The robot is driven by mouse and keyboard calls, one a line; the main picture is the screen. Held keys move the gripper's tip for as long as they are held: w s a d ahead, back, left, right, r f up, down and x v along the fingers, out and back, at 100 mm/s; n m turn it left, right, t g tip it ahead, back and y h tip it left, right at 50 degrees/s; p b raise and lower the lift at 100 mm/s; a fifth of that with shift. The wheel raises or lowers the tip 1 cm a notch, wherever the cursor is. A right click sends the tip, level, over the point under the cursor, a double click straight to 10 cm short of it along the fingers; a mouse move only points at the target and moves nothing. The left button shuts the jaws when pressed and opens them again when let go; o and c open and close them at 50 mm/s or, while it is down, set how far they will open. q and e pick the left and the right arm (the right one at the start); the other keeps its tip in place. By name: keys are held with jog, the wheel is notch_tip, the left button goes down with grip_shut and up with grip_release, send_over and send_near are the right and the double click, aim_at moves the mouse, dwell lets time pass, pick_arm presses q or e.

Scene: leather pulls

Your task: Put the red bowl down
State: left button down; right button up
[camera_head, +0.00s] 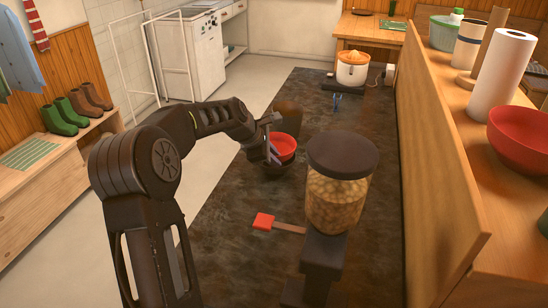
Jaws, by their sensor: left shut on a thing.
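A small red bowl (284,146) is at my left gripper (272,146), over the dark countertop (240,225). My left gripper is shut on the red bowl by its near left side, and the fingers hide part of the rim. A dark round shape, perhaps another bowl (279,169), shows just under the red bowl; I cannot tell whether the two touch. My right gripper is not in view.
A lidded jar dispenser (337,200) stands close on the right. A red-headed spatula (264,221) lies in front. A dark block-like container (288,116) stands behind the bowl, and a juicer (352,68) farther back. A larger red bowl (522,138) sits on the right ledge.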

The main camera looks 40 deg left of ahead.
pick_arm(q)
jog(key=shift+s+f, duration=0.1)
jog(key=shift+f, duration=0.15)
jog(key=c, duration=1.4)
grip_release()
jog(key=shift+f, duration=0.15)
jog(key=shift+r, duration=0.35)
jog(key=v, duration=1.2)
jog(key=shift+r+b, duration=0.4)
